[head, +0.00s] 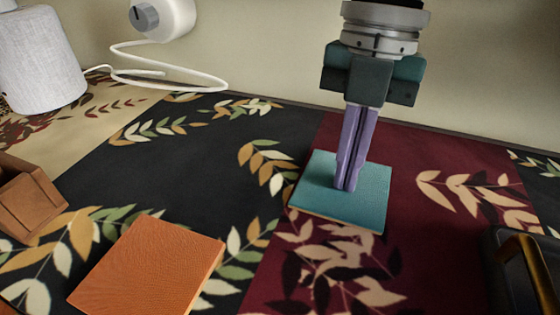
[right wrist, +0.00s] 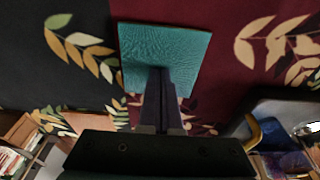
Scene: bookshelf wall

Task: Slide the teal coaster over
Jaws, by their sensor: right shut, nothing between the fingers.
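The teal coaster (head: 367,199) is a square leather-like pad. It lies flat across the border between the black and the dark red patterned panels. My right gripper (head: 346,186) points down over it with its purple fingers shut and nothing between them. The fingertips are at the coaster's top face, near its middle; they look to be touching it. In the right wrist view the coaster (right wrist: 160,45) lies beyond the shut fingertips (right wrist: 160,75). My left gripper does not show.
An orange square pad (head: 150,265) lies at the front left. A brown box (head: 25,197) and a white cylinder (head: 42,60) stand at the left. A white device with a cord (head: 165,18) is at the back. A dark object with a brass handle (head: 525,270) is at the right.

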